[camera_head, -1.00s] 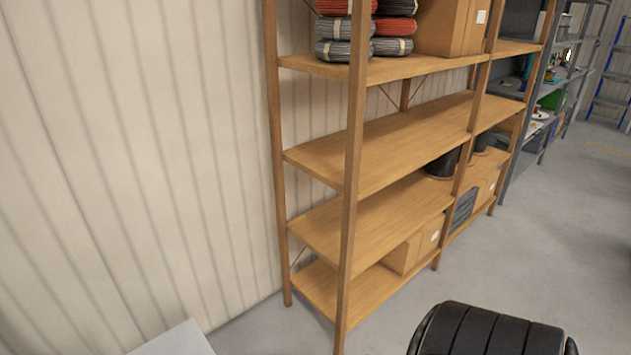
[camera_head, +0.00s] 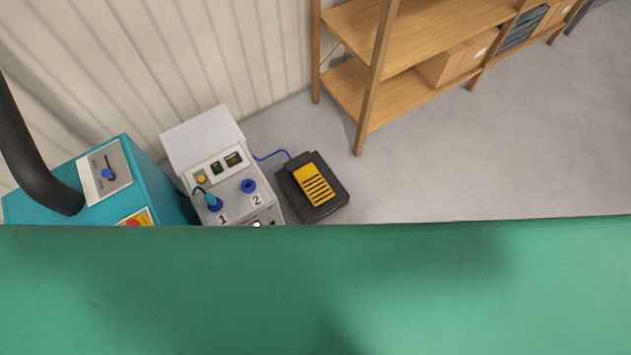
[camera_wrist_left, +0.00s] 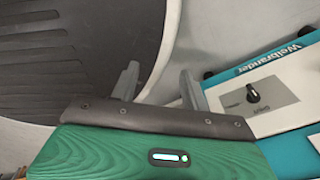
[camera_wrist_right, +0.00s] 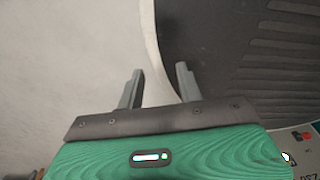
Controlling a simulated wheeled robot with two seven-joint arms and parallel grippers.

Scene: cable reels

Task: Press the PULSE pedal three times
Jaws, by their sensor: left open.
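A black foot pedal (camera_head: 331,203) with a yellow slotted treadle (camera_head: 313,186) lies on the grey floor beside a control box in the head view. A blue cable (camera_head: 271,156) runs between it and the box. I can read no PULSE label on it. My left gripper (camera_wrist_left: 160,88) is open and empty in the left wrist view. My right gripper (camera_wrist_right: 159,85) is open and empty in the right wrist view. Neither gripper shows in the head view, and the pedal cannot be made out in the wrist views.
The white control box (camera_head: 205,137) has sockets marked 1 and 2. A teal machine (camera_head: 158,190) with a black hose (camera_head: 37,172) stands left of it. A wooden shelf rack (camera_head: 375,75) stands behind. Floor right of the pedal is clear. A green surface blocks the lower head view.

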